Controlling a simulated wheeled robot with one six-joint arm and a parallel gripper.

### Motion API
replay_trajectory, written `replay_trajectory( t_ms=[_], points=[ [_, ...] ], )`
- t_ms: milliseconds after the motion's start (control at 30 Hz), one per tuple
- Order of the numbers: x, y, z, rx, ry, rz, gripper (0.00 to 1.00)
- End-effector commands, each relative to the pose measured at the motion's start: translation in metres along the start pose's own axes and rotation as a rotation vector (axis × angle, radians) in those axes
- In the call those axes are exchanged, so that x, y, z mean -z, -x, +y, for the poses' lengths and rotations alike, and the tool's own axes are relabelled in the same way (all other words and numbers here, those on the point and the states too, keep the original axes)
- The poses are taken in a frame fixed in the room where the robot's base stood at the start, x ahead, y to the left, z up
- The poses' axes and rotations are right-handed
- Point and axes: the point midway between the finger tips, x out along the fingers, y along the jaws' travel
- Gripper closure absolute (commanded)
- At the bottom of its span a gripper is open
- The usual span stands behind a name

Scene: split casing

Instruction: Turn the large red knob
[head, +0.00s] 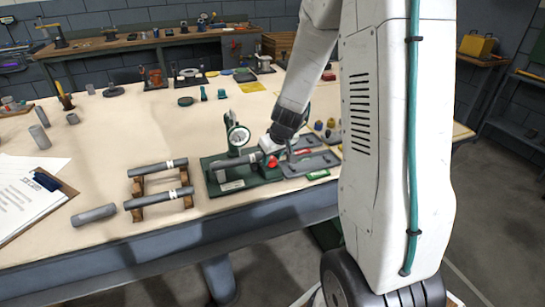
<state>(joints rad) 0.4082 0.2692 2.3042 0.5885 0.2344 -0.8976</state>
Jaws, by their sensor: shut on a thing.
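The large red knob (271,162) shows as a small red patch on the green fixture (222,184) near the table's front edge. My gripper (270,150) reaches down from the upper right and is shut on the knob. The fingers and my wrist hide most of the knob, so its turn angle cannot be told. A grey cylinder (237,161) lies across the fixture beside the gripper.
Wooden racks (136,188) with grey cylinders stand to the left, beside a clipboard (32,200). Grey plates (316,160) lie right of the fixture. Small parts stand along the table's back. My arm hides part of the right side.

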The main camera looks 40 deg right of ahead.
Motion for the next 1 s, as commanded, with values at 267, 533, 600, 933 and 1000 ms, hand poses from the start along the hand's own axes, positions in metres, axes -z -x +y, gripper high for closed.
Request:
replay_trajectory(
  t_ms=[267, 533, 600, 933, 1000],
  points=[
    [-0.0007, 0.0000, -0.0005, -0.038, -0.088, -0.003, 0.89],
    [-0.0007, 0.0000, -0.0004, -0.051, -0.123, -0.001, 0.89],
    [-0.0007, 0.0000, -0.0003, -0.050, -0.123, -0.001, 0.89],
    [-0.0004, 0.0000, -0.0005, -0.050, -0.122, -0.001, 0.45],
    [-0.0003, 0.0000, -0.0006, -0.050, -0.122, -0.001, 0.45]
  ],
)
